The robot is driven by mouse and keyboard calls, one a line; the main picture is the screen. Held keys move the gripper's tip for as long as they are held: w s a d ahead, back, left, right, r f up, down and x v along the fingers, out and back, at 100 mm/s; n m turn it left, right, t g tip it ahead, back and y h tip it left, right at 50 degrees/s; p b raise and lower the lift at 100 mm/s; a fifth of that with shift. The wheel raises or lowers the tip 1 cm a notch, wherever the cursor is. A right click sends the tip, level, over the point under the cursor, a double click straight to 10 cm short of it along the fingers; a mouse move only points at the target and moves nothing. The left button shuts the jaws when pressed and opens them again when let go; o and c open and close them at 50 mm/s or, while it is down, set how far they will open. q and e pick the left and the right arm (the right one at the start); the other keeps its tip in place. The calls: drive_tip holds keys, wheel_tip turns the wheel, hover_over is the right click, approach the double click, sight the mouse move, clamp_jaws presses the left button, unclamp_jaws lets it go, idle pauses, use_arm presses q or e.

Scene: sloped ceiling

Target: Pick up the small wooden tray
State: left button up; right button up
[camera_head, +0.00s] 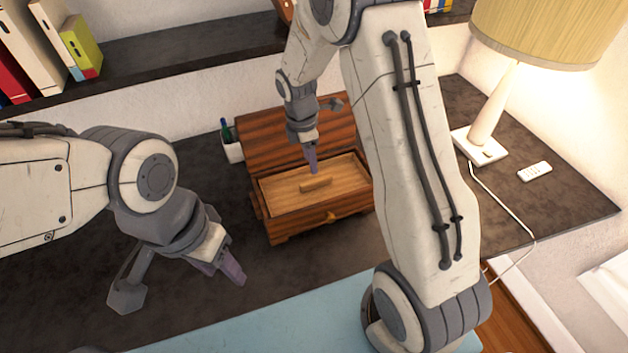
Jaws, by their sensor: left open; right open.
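The small wooden tray (285,193) is light wood with a raised handle (316,184) in its middle. It sits inside the top of an open wooden box (322,223), whose ribbed lid (262,143) is tilted up behind it. My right gripper (313,170) is open and points down just above the tray, close to the handle; I cannot tell if it touches. Part of the box's right side is behind my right arm. My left gripper (232,272) is open and empty, over the dark desk to the front left of the box.
A lamp (490,110) and a white remote (534,171) stand on the right of the dark desk (560,205). A white pen cup (231,148) is just left of the lid. A shelf (190,65) with books runs behind. A light blue surface (270,325) lies in front.

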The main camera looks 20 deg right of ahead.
drive_tip(key=p, duration=0.1)
hover_over(316, 180)
drive_tip(key=shift+n, duration=0.3)
drive_tip(key=f, duration=0.6)
drive_tip(key=shift+s+a+f, duration=0.1)
drive_tip(key=shift+s+a, duration=0.15)
drive_tip(key=shift+s, duration=0.1)
drive_tip(key=f, duration=0.1)
drive_tip(key=f+p, duration=0.1)
drive_tip(key=f, duration=0.1)
drive_tip(key=f+p, duration=0.1)
drive_tip(key=shift+w+d+f, duration=0.2)
drive_tip(key=shift+w+f, duration=0.05)
drive_tip(key=shift+w, duration=0.1)
drive_tip(key=shift+f+p, duration=0.3)
drive_tip(key=shift+f, duration=0.05)
drive_tip(key=shift+c, duration=0.3)
clamp_jaws()
